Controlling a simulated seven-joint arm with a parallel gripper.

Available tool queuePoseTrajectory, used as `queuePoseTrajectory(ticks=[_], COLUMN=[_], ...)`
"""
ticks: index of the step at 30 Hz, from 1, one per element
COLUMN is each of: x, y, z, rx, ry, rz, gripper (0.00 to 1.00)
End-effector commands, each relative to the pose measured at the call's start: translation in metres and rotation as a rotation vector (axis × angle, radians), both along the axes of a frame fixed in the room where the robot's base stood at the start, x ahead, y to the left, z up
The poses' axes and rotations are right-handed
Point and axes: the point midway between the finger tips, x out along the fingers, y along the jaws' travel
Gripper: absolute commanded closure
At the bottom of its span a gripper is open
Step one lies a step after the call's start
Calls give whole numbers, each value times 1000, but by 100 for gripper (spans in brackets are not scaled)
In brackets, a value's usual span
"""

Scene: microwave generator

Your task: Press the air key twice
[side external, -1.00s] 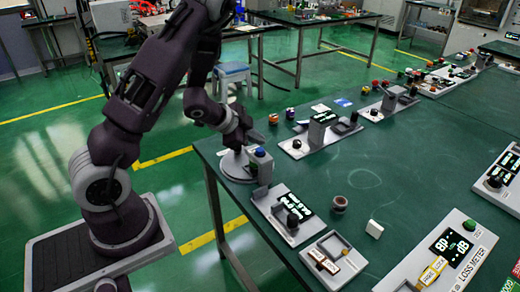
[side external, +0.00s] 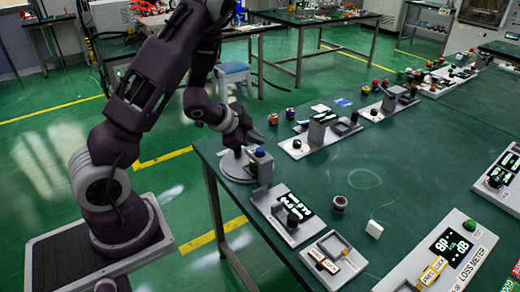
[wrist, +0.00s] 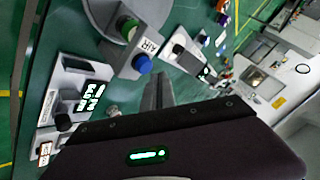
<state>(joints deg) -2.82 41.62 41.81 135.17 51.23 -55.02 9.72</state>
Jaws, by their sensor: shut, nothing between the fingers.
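A blue button (wrist: 143,64) sits on a grey block with a white label reading AIR (wrist: 150,45). The blue button also shows in the side view (side external: 260,153), at the near-left edge of the green table. My gripper (side external: 262,139) is close above the blue button in the side view. In the wrist view its fingers (wrist: 159,80) are together and empty, just right of the blue button. Contact with the button cannot be told.
A panel with a lit display and dark knob (side external: 291,218) stands in front of the button block. The table's middle is clear.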

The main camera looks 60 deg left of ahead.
Motion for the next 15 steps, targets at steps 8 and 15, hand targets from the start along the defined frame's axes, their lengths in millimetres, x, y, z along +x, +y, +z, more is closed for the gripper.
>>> queuePoseTrajectory(ticks=[8,15], x=[0,0], y=[0,0], z=[-4,-9], rx=[0,0], ry=[1,0], rz=[1,0], gripper=[100,100])
